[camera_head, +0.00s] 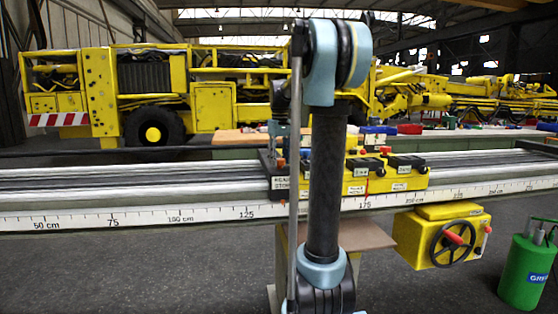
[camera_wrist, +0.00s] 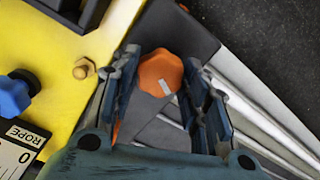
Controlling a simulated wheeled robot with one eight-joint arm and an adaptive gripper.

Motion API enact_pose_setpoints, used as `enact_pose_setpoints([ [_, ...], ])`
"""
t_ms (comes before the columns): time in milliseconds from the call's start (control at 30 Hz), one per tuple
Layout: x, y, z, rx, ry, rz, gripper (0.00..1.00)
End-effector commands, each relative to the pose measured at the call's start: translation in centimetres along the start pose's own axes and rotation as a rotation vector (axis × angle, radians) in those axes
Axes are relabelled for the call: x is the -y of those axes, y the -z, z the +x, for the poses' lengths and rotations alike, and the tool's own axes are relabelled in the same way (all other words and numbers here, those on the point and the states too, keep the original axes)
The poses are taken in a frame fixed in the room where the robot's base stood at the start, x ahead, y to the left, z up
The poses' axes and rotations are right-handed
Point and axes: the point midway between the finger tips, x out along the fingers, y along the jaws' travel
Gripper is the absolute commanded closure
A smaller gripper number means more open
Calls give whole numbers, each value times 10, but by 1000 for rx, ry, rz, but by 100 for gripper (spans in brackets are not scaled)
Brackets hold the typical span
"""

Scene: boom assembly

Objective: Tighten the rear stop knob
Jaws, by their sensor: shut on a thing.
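An orange lobed knob (camera_wrist: 160,72) with a pale mark on one side sits between the two fingers of my gripper (camera_wrist: 163,62) in the wrist view. The fingers are shut on it, one on each side. The knob stands on a dark grey block (camera_wrist: 178,32) over the silvery rails. In the head view, the dark rear stop block (camera_head: 281,184) with a white label sits on the rail, left of the yellow carriage. My arm covers part of this area, so the fingers' contact is hard to see there.
The yellow carriage (camera_head: 352,186) with black clamps and red knobs stands close beside the block. A blue knob (camera_wrist: 14,95) and a brass bolt (camera_wrist: 83,68) are near my gripper. A yellow handwheel box (camera_head: 425,238) and a green canister (camera_head: 526,272) are at right.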

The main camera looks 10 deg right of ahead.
Motion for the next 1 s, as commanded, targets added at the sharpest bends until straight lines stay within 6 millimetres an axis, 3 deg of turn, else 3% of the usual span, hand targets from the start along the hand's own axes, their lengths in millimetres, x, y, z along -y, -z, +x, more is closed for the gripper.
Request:
enact_pose_setpoints([
  [1000, -1, 1, 0, -4, -1, 940, 82],
])
